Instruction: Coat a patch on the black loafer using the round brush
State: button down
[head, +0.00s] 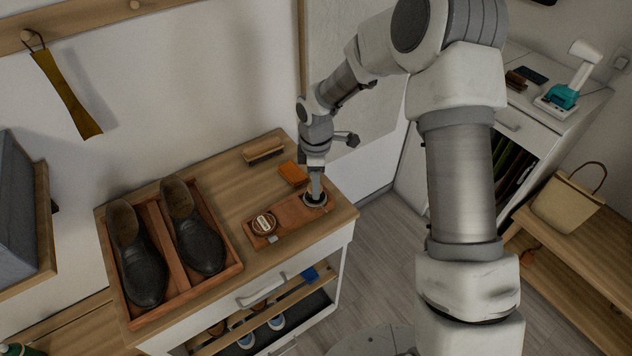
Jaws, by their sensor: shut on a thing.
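Two dark loafers stand side by side in a divided wooden tray on the cabinet top: a left black loafer (139,258) and a right black loafer (198,240). My gripper (315,168) points down over the right end of the cabinet top, well to the right of the shoes. It is shut on a slim upright thing, apparently the round brush (315,187). The brush's lower end is in or just over a small round tin (314,201); I cannot tell if it touches the contents. My gripper hides the brush's upper part.
Behind are an orange block (293,173) and a wooden brush (264,151). The wooden tray (171,287) fills the left side. A shoehorn (68,93) hangs on the wall.

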jog(key=shift+f+b, duration=0.35)
jog(key=shift+f, duration=0.2)
dwell(1.1)
jog(key=shift+r, duration=0.1)
jog(key=shift+r+p, duration=2.5)
jog(key=shift+r, duration=1)
jog(key=shift+d+m, duration=0.45)
jog(key=shift+m, duration=0.05)
jog(key=s+d+r+m, duration=0.1)
jog(key=s+d+m, duration=0.2)
jog(key=d+m, duration=0.3)
jog(key=s+d+r+m, duration=0.1)
jog(key=s+d+m, duration=0.2)
jog(key=d+m, duration=0.4)
jog(key=m, duration=0.4)
